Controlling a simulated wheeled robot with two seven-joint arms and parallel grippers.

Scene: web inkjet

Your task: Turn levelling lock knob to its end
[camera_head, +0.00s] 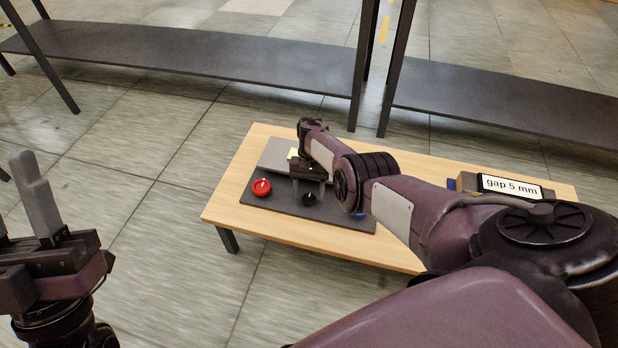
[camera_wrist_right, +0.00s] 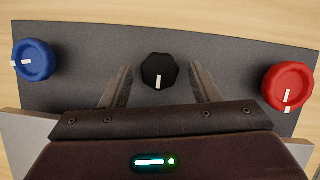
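A dark panel (camera_head: 285,203) lies on a wooden table and carries three knobs. The red knob (camera_head: 262,187) is at the left in the head view, the black knob (camera_head: 308,199) in the middle, and the blue knob (camera_head: 360,214) is mostly hidden by my arm. In the wrist view the black knob (camera_wrist_right: 158,71) has its white mark toward the gripper. My right gripper (camera_wrist_right: 161,74) is open, one finger on each side of the black knob with gaps visible. Which knob is the levelling lock is not labelled. My left gripper (camera_head: 35,195) is over the floor, partly cut off.
The wooden table (camera_head: 235,207) also bears a sign (camera_head: 511,187) reading "gap 5 mm" at its right. In the wrist view the blue knob (camera_wrist_right: 35,60) and red knob (camera_wrist_right: 288,86) stand well outside the fingers. Dark shelves (camera_head: 200,55) stand behind.

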